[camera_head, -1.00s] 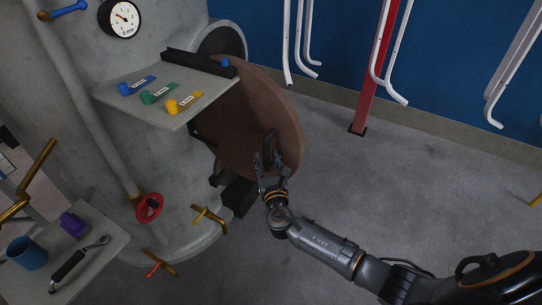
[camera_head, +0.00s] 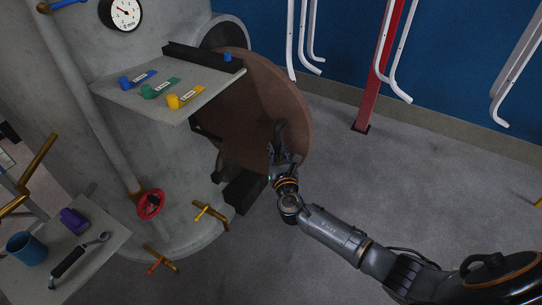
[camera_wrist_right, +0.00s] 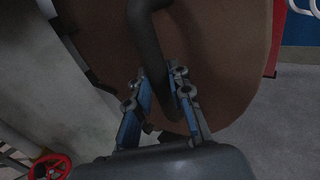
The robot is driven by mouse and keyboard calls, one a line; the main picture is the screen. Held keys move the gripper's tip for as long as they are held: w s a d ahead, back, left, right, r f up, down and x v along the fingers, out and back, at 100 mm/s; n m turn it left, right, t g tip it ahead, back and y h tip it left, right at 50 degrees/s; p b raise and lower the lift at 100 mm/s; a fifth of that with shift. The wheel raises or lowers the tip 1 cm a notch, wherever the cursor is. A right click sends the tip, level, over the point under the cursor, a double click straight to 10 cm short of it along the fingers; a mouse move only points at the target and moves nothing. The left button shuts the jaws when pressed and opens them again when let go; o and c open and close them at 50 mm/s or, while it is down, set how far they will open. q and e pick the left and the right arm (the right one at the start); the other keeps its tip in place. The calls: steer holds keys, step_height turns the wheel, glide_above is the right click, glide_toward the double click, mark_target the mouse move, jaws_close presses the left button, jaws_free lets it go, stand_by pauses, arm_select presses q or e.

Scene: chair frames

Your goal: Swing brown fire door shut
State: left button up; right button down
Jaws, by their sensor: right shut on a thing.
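The brown fire door (camera_head: 262,100) is a round brown disc on the side of the grey boiler (camera_head: 165,195). It stands swung out, away from the boiler's opening. A dark curved handle (camera_wrist_right: 152,50) is on the door's face. My right gripper (camera_head: 279,150) is at the door's lower right part. In the right wrist view its fingers (camera_wrist_right: 160,95) are on both sides of the handle, shut on it. My left gripper is not in view.
A grey shelf (camera_head: 195,100) with blue, green and yellow knobs juts out above the door's left side. A red valve wheel (camera_head: 150,204) and brass taps (camera_head: 210,216) are low on the boiler. A red post (camera_head: 372,90) and white tubes stand behind. Open floor lies right.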

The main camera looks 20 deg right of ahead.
mark_target(287, 137)
steer(key=w+d, duration=0.1)
steer(key=w+d+b, duration=0.1)
steer(key=d, duration=0.1)
steer(key=w+d+b, duration=0.1)
steer(key=d, duration=0.1)
steer(key=shift+w+r, duration=0.2)
steer(key=shift+r, duration=0.05)
steer(key=shift+w+d, duration=0.35)
steer(key=shift+d, duration=0.2)
steer(key=shift+w+d+b, duration=0.35)
steer(key=shift+b, duration=0.15)
steer(key=w+d+b, duration=0.6)
steer(key=w, duration=0.1)
steer(key=shift+w+d, duration=0.15)
steer(key=shift+d, duration=0.25)
